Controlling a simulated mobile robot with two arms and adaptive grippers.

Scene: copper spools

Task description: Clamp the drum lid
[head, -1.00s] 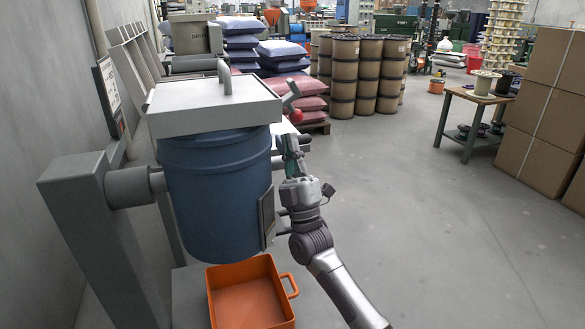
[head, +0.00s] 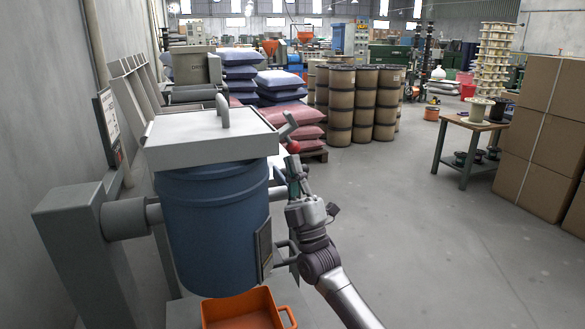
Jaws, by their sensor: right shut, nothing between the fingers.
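The blue drum (head: 212,225) hangs upright on the grey stand at the left. Its square grey lid (head: 205,142), with a bar handle on top, sits on the drum's top. My right gripper (head: 292,164), with greenish fingers, is shut and empty. Its tips are just below the red knob in the picture; I cannot tell whether they touch it. My left gripper is out of view.
An orange tray (head: 243,311) lies below the drum. A grey post (head: 75,225) and the wall are at the left. Stacked sacks (head: 286,93) and brown drums (head: 342,105) stand behind. Open floor (head: 420,240) lies to the right, before a small table (head: 470,123) and cartons (head: 545,125).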

